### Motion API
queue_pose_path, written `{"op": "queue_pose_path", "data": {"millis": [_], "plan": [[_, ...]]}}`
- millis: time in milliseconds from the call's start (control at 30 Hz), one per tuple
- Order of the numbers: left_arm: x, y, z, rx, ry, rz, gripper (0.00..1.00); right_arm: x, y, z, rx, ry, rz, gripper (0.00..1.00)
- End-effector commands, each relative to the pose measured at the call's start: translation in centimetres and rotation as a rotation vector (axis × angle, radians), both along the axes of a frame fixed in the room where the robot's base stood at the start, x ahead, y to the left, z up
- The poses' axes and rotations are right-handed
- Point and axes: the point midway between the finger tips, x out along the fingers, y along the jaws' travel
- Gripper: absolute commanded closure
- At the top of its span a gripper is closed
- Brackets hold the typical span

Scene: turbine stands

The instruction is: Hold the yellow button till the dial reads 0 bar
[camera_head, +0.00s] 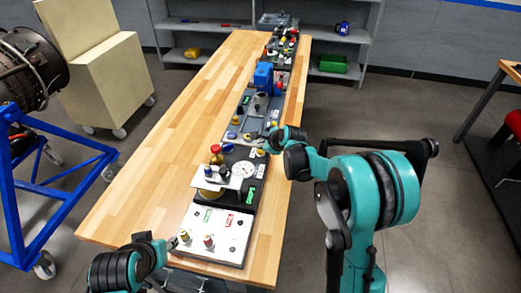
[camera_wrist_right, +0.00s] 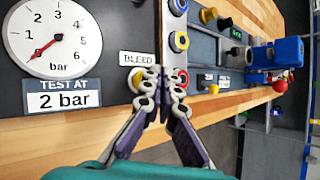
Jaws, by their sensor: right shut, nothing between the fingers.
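The white dial (camera_wrist_right: 53,38) is on a dark panel in the right wrist view; its red needle points down-left, at or near the low end of the scale. In the head view the dial (camera_head: 243,169) is small. The yellow button (camera_wrist_right: 135,79) is below the BLEED label (camera_wrist_right: 138,58), partly hidden by my right gripper. My right gripper (camera_wrist_right: 158,76) is shut and empty, its fingertips at the button's right edge; whether they press it I cannot tell. It also shows in the head view (camera_head: 270,147). My left gripper (camera_head: 171,243) is beside the white panel; its jaws are unclear.
A TEST AT 2 bar sign (camera_wrist_right: 63,96) is under the dial. More knobs (camera_wrist_right: 179,41) and a blue vise-like device (camera_wrist_right: 278,54) are to the right. The wooden table (camera_head: 170,130) has a clear left side. A white panel (camera_head: 215,228) is at the near end.

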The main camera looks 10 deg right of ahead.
Motion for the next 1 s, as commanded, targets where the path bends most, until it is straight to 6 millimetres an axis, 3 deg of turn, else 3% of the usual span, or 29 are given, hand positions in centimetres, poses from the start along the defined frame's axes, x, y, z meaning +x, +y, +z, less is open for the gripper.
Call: {"op": "queue_pose_path", "data": {"millis": [333, 800, 1000], "plan": [[0.0, 0.0, 0.2, 0.0, 0.0, 0.0, 0.6, 0.0, 0.0, 0.3, 0.0, 0.0, 0.0, 1.0], [0.0, 0.0, 3.3, 0.0, 0.0, 0.0, 0.6, 0.0, 0.0, 4.8, 0.0, 0.0, 0.0, 1.0], [0.0, 0.0, 3.3, 0.0, 0.0, 0.0, 0.6, 0.0, 0.0, 5.0, 0.0, 0.0, 0.0, 1.0]]}}
